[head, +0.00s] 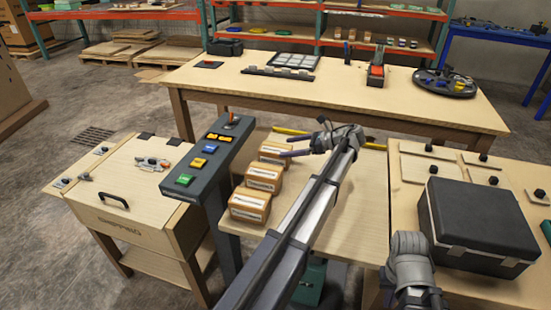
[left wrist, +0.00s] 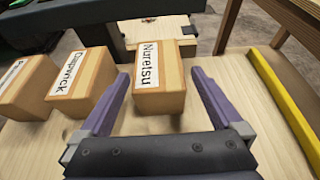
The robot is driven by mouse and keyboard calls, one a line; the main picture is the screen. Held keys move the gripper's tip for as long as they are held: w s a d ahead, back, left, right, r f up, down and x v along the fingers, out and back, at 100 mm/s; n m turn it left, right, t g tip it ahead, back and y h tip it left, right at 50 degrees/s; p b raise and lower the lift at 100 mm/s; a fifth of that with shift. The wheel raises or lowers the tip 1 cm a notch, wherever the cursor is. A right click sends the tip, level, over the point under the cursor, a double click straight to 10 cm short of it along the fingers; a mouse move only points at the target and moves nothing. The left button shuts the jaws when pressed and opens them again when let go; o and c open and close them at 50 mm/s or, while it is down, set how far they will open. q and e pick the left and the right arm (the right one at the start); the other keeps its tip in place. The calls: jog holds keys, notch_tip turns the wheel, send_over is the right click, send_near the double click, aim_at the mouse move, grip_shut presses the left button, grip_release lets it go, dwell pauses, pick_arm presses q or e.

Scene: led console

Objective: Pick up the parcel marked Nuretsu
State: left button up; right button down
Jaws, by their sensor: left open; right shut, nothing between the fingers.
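The parcel marked Nuretsu (left wrist: 160,88) is a small brown box with a white label, standing on a light wooden table. In the head view it is the farthest of a row of three parcels (head: 272,150), partly behind my finger. My left gripper (left wrist: 160,75) is open, with one purple finger on each side of the Nuretsu parcel and a gap to both sides. I cannot tell how far down the fingers reach. In the head view my left gripper (head: 296,147) is at that end of the row. My right gripper (head: 424,297) is shut and empty at the lower right.
A yellow bar (left wrist: 285,100) lies to the right. A console with coloured buttons (head: 205,155) borders the row. A black case (head: 480,225) stands at right.

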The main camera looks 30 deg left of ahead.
aim_at(276, 148)
pick_arm(q)
jog(key=shift+s+a+f, duration=0.1)
jog(key=shift+a+f, duration=0.05)
jog(key=shift+a, duration=0.15)
jog(key=x, duration=0.1)
jog(key=b+x, duration=0.1)
jog(key=x, duration=0.3)
jog(key=shift+s+a+r, duration=0.15)
jog(key=shift+r, duration=0.2)
jog(key=c, duration=1.4)
